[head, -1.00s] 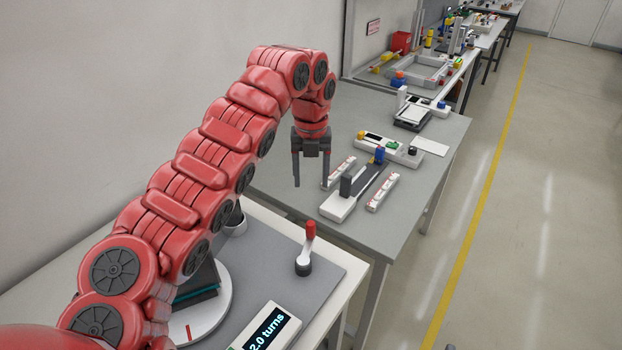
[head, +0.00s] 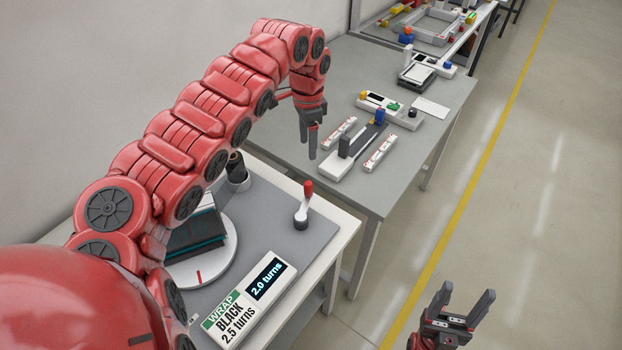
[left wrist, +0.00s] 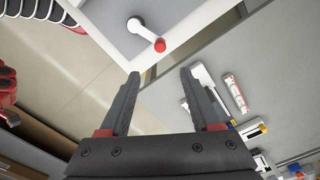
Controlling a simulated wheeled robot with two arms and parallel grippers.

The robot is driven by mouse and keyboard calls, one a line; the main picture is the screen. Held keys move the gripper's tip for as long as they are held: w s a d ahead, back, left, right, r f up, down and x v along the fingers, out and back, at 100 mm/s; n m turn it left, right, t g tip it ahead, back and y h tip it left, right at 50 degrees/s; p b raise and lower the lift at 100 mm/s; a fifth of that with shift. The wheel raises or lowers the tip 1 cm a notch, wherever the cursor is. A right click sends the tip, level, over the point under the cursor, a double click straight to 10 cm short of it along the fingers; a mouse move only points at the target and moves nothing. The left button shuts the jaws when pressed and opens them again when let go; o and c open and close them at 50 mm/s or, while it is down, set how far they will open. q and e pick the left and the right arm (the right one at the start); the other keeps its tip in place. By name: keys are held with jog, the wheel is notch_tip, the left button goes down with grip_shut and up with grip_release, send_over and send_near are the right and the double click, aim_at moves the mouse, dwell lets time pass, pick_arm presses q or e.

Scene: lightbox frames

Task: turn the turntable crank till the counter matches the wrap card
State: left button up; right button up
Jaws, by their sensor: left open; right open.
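The crank (head: 303,207) has a red handle and stands on the grey mat of the near table; it also shows in the left wrist view (left wrist: 148,34). The counter (head: 264,279) reads 2.0 turns. The wrap card (head: 229,319) reads WRAP BLACK 2.5 turns. The white turntable (head: 213,262) bears a dark wrapped block (head: 195,235), partly hidden by my left arm. My left gripper (head: 310,150) is open and empty, above and beyond the crank, pointing down. It also shows in the left wrist view (left wrist: 158,75). My right gripper (head: 467,298) is open and empty over the floor, low on the right.
A second table (head: 420,146) stands behind, with a white slide device (head: 340,166), red-marked strips and several small devices. A black roll (head: 237,168) in a holder stands at the mat's back left. Open floor lies right of the tables.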

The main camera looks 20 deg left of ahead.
aim_at(309, 182)
pick_arm(q)
jog(key=shift+n, duration=0.8)
notch_tip(309, 182, down, 16)
jog(key=p, duration=0.5)
jog(key=shift+w+d, duration=0.1)
jog(key=shift+f+p, duration=0.3)
jog(key=shift+f, duration=0.5)
grip_shut()
jog(key=shift+r, duration=0.1)
